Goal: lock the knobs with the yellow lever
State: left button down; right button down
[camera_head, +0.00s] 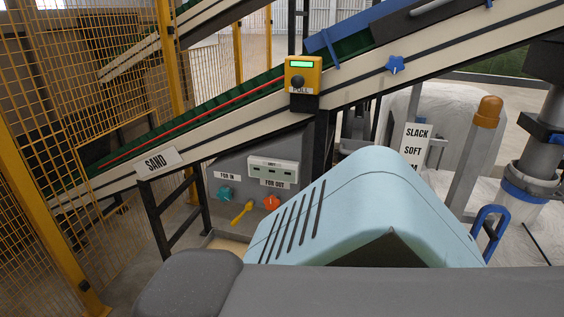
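The yellow lever (241,212) sits low on a grey panel (252,155) below the conveyor and slants down to the left. A teal knob (225,193) is up and left of the lever, below a "FOR IN" label. An orange-red knob (271,202) is right of the lever, below a "FOR OUT" label. I cannot tell whether the knobs are locked. Neither of my grippers shows in the head view.
A light-blue slotted cover (345,205) fills the middle foreground, close to the orange-red knob. A yellow mesh fence (60,90) stands left.

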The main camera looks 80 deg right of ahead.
aim_at(239, 218)
jog(key=z, duration=2.05)
jog(key=i+l, duration=0.15)
jog(key=l, duration=0.2)
jog(key=i+l, duration=0.1)
jog(key=l, duration=0.25)
jog(key=i+l, duration=0.15)
jog(key=l, duration=0.2)
jog(key=i+l, duration=0.1)
jog(key=l, duration=0.25)
jog(key=u, duration=1.85)
jog(key=i+l, duration=0.1)
jog(key=l, duration=0.15)
jog(key=i+l, duration=0.1)
jog(key=l, duration=0.15)
